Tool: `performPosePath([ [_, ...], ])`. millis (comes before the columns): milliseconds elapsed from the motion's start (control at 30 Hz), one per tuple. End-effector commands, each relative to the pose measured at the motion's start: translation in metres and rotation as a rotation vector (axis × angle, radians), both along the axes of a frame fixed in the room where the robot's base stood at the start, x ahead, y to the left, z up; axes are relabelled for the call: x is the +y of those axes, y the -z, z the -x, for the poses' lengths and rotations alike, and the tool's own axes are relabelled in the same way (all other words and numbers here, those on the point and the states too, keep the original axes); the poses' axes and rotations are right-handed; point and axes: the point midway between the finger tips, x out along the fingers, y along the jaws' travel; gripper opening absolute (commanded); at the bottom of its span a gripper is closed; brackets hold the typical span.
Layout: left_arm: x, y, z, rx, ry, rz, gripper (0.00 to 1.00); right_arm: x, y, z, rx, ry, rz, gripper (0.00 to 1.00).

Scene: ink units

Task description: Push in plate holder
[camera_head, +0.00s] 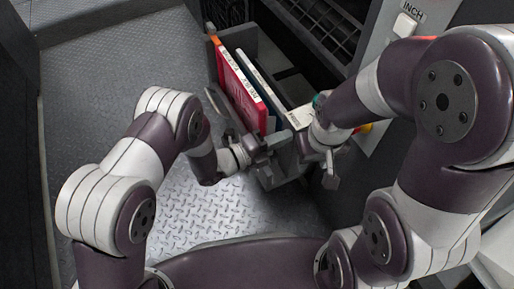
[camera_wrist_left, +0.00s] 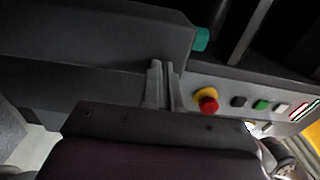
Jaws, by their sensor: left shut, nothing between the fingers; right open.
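The grey holder (camera_head: 240,38) stands in the upper middle of the head view, with a red plate or binder (camera_head: 236,88) and a dark blue one (camera_head: 262,82) upright in it. My left gripper (camera_head: 286,138) is at the holder's near end, shut and empty. In the left wrist view its two fingers (camera_wrist_left: 162,72) are together, pointing at a dark grey panel (camera_wrist_left: 95,40). I cannot tell whether they touch it. My right gripper (camera_head: 330,176) is open, just right of the left one. The holder's near end is partly hidden by the grippers.
A control panel (camera_head: 388,48) stands at right, with a white INCH button (camera_head: 405,25). A red and yellow button (camera_wrist_left: 207,101) and a teal part (camera_wrist_left: 201,39) lie near my left fingers. The metal tread floor (camera_head: 120,65) is clear at left.

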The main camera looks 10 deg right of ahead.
Motion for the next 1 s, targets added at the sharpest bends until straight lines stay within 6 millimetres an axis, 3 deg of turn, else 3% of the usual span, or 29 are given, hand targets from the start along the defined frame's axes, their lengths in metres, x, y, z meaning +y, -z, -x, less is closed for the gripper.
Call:
performPosePath([
  [600,-0.109,0.003,-0.035,-0.002,0.002,0.002,0.00,0.000,0.035,0.000,0.000,0.000,0.000,0.43],
  [1000,-0.148,0.001,-0.048,0.000,0.001,0.001,0.00,0.000,0.049,0.000,0.000,0.000,0.000,0.43],
])
